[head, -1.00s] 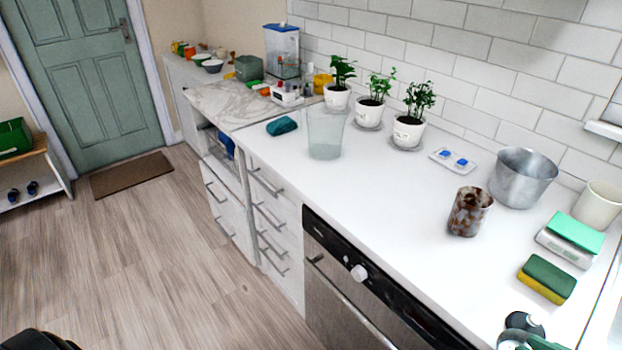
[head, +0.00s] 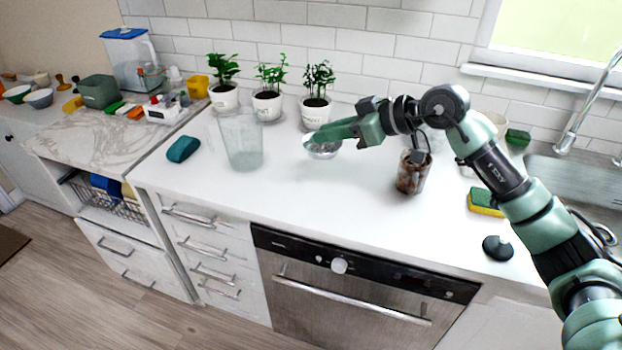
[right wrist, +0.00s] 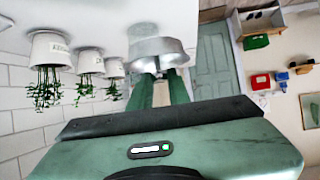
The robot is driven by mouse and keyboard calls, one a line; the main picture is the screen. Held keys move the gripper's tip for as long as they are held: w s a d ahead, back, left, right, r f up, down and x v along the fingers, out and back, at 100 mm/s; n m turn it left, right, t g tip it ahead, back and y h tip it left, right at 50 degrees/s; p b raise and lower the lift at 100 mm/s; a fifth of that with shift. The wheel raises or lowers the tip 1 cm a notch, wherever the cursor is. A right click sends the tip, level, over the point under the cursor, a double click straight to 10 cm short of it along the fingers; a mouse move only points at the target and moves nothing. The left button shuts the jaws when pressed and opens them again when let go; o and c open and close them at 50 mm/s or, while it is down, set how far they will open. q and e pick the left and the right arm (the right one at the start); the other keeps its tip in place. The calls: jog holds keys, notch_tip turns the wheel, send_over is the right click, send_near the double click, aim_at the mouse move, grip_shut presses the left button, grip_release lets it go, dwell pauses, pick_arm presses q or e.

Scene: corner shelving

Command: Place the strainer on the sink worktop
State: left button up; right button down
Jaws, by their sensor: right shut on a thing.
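The strainer (head: 322,149) is a small silvery metal bowl. My right gripper (head: 328,135) is shut on its rim and holds it with its open side up, over the white worktop (head: 300,195), just in front of the rightmost potted plant. I cannot tell whether its base touches the surface. In the right wrist view, which is upside down, the strainer (right wrist: 160,52) sits between the tips of the green fingers (right wrist: 160,85). The sink (head: 575,180) is at the right, partly behind my right arm. My left gripper is not in view.
A clear container (head: 241,145) stands left of the strainer, and a brown mottled cup (head: 411,175) stands right of it. Three potted plants (head: 267,100) line the back. A sponge (head: 485,203) and a black item (head: 497,248) lie at the right. The front middle worktop is clear.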

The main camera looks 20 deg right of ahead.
aim_at(327, 144)
jog(key=w+r, duration=0.1)
jog(key=r, duration=0.1)
jog(key=w+r, duration=0.1)
jog(key=r, duration=0.1)
jog(key=shift+w+d, duration=0.2)
jog(key=shift+w, duration=0.15)
jog(key=shift+w+r, duration=0.2)
jog(key=shift+w, duration=0.05)
jog(key=shift+w+f+m, duration=0.1)
jog(key=shift+f+m, duration=0.2)
jog(key=shift+f, duration=0.05)
jog(key=shift+f+p, duration=0.7)
jog(key=shift+f, duration=8.8)
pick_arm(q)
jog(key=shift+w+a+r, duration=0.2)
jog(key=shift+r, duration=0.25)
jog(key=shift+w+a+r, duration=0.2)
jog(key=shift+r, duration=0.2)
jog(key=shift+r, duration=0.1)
pick_arm(e)
jog(key=c, duration=1.3)
grip_release()
jog(key=shift+c, duration=0.2)
